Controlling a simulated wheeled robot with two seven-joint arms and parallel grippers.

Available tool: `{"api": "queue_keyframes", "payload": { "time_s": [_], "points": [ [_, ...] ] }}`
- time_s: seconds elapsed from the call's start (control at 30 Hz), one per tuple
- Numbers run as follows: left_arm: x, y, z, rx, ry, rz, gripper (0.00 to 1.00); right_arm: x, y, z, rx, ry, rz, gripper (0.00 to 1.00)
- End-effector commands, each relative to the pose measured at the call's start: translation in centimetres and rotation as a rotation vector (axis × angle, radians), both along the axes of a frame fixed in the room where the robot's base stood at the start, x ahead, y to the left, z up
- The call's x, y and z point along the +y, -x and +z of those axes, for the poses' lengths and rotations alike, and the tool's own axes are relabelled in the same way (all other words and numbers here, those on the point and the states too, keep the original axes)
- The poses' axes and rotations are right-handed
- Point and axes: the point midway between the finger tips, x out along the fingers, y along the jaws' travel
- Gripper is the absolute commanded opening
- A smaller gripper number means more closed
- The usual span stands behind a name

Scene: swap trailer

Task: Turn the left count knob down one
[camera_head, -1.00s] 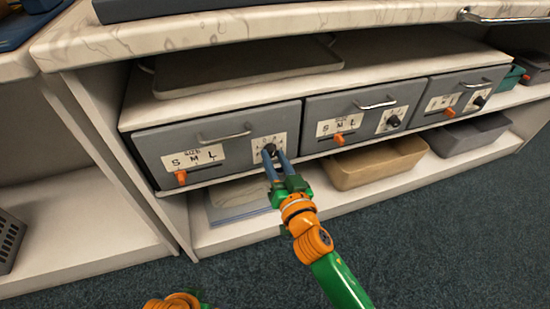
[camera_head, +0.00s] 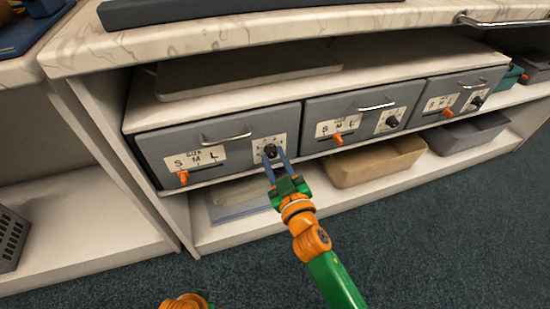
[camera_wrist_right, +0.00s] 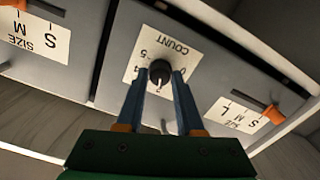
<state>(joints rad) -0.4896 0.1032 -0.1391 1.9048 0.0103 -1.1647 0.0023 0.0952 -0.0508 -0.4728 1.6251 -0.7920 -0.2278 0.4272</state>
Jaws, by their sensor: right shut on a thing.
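The left count knob (camera_head: 270,151) is a black dial on a white plate at the right end of the left grey drawer (camera_head: 240,122). My right gripper (camera_head: 273,158) reaches up to it, its two blue-grey fingers on either side of the knob. In the right wrist view the knob (camera_wrist_right: 160,72) sits between the fingertips (camera_wrist_right: 160,80), on a plate marked COUNT, its white pointer towards the gripper. Some numbers are hidden by the fingers.
An orange size slider (camera_head: 183,177) is at the left of the same drawer. Two more grey drawers with knobs stand to the right. A tan bin (camera_head: 375,162) and a grey bin (camera_head: 468,137) sit on the shelf below. The carpet in front is clear.

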Motion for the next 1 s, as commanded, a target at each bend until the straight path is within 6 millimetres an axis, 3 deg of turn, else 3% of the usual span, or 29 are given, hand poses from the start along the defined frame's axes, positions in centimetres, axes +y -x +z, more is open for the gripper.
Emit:
{"api": "queue_keyframes", "payload": {
  "time_s": [0.6, 0.63, 0.73, 1.0],
  "points": [
    [-0.02, 0.07, -0.25, 0.001, 0.0, -0.001, 1.0, 0.0, 0.01, -0.06, -0.012, 0.041, 0.0, 0.0],
    [-0.02, 0.07, -0.24, 0.001, 0.001, -0.001, 1.0, 0.0, 0.01, -0.06, -0.012, 0.041, 0.0, 0.39],
    [0.0, 0.08, -0.24, 0.002, -0.001, -0.001, 1.0, 0.0, 0.01, -0.05, -0.012, 0.041, 0.0, 0.66],
    [0.0, 0.07, -0.22, 0.002, 0.0, 0.0, 1.0, -0.01, 0.03, -0.02, -0.012, 0.041, 0.0, 0.66]
  ]
}}
